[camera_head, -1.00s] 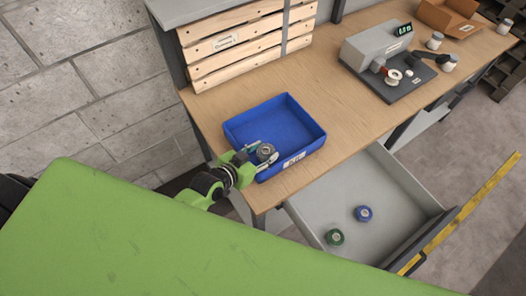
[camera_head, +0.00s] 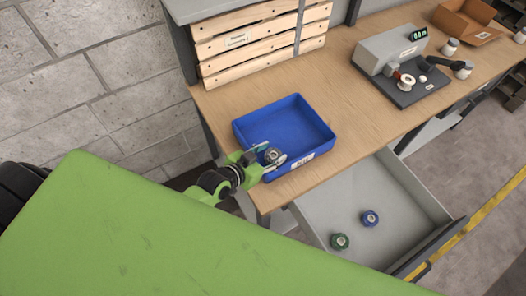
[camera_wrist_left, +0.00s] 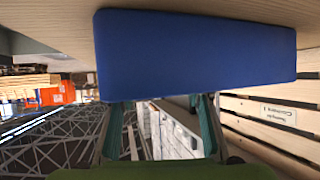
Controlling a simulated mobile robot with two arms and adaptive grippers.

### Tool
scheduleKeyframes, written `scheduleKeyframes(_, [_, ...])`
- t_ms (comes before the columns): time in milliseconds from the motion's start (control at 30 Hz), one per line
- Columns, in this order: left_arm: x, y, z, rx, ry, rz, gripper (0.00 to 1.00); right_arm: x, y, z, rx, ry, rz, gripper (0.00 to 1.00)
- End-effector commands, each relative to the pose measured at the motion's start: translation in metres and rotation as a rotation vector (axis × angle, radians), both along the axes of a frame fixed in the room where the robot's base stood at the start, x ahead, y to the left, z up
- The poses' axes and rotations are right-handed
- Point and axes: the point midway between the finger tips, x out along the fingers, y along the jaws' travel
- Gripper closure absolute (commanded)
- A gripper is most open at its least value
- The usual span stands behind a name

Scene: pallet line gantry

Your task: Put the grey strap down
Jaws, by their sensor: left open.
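The grey strap looks like a small grey roll (camera_head: 272,155) at the near left corner of the blue tray (camera_head: 318,154) on the workbench. My left gripper (camera_head: 271,157) is open, with its fingers on either side of the roll. I cannot tell whether they touch it. In the left wrist view, the blue tray wall (camera_wrist_left: 200,50) fills the top middle. The two fingers (camera_wrist_left: 160,105) are spread apart below it, and their tips and the roll are hidden. My right gripper is not in view.
A grey device (camera_head: 392,52) on a dark base, small jars and a cardboard box (camera_head: 462,22) stand at the back right. Bare bench top (camera_head: 350,110) lies right of the tray.

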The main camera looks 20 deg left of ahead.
Motion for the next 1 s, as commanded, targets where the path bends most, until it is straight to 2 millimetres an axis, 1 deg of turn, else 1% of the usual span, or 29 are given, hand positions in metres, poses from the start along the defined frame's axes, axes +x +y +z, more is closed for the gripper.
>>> scheduleKeyframes(67, [-0.002,-0.003,0.011,-0.004,0.005,-0.003,0.52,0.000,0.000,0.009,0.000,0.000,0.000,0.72])
scheduleKeyframes(133, [-0.011,0.000,0.010,-0.002,0.006,-0.003,0.52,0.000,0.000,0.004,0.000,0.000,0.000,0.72])
scheduleKeyframes(267, [-0.029,0.008,0.022,-0.001,0.003,-0.004,0.52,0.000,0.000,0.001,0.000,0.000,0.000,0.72])
scheduleKeyframes(500, [-0.068,0.023,0.044,0.000,0.003,-0.002,0.52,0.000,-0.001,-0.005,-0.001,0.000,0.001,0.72])
scheduleKeyframes(633, [-0.084,0.029,0.055,-0.002,0.003,-0.002,0.52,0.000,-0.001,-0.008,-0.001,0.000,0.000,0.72])
scheduleKeyframes(800, [-0.096,0.033,0.063,-0.002,0.001,-0.001,0.52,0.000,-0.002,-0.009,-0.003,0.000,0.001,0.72])
scheduleKeyframes(1000, [-0.099,0.035,0.067,-0.003,0.000,-0.001,0.52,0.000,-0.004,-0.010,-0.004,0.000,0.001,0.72])
